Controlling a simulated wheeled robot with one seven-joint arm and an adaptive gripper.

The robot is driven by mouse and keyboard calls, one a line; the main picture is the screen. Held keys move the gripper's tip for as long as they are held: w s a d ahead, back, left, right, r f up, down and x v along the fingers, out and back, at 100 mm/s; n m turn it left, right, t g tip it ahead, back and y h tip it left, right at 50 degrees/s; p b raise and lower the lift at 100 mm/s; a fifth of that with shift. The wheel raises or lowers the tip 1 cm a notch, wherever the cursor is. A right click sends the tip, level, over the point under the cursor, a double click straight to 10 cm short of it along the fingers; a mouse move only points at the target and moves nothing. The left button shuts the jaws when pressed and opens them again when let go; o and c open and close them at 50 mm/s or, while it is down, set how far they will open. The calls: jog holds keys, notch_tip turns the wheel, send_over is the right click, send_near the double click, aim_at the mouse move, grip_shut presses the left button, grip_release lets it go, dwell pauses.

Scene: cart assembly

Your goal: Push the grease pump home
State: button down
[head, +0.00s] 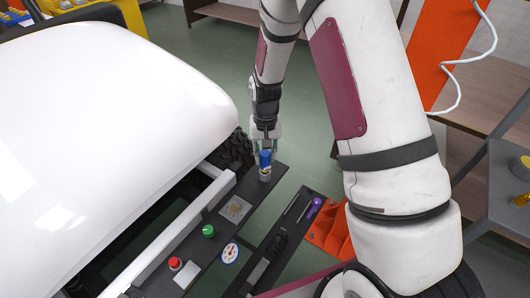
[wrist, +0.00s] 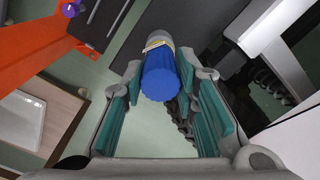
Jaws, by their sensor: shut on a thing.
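The grease pump (head: 265,166) has a ribbed blue cap and a pale lower body with a yellowish band. It stands at the far end of the dark panel (head: 215,240) in the head view. My gripper (head: 265,150) reaches down to it from above. In the wrist view the blue cap (wrist: 161,78) lies between the teal finger pads of my gripper (wrist: 160,100), and the gripper is shut on it. The pump's lower end is partly hidden behind the cap, so I cannot tell how deep it sits.
A green knob (head: 208,231), a red button (head: 175,263) and a gauge (head: 230,253) sit along the panel. A second dark tray (head: 272,250) with a purple-handled tool (head: 316,203) lies to its right. The white cart body (head: 110,110) borders the left; green floor is open beyond.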

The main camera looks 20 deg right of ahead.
jog(key=c, duration=1.2)
grip_release()
notch_tip(320, 180, up, 12)
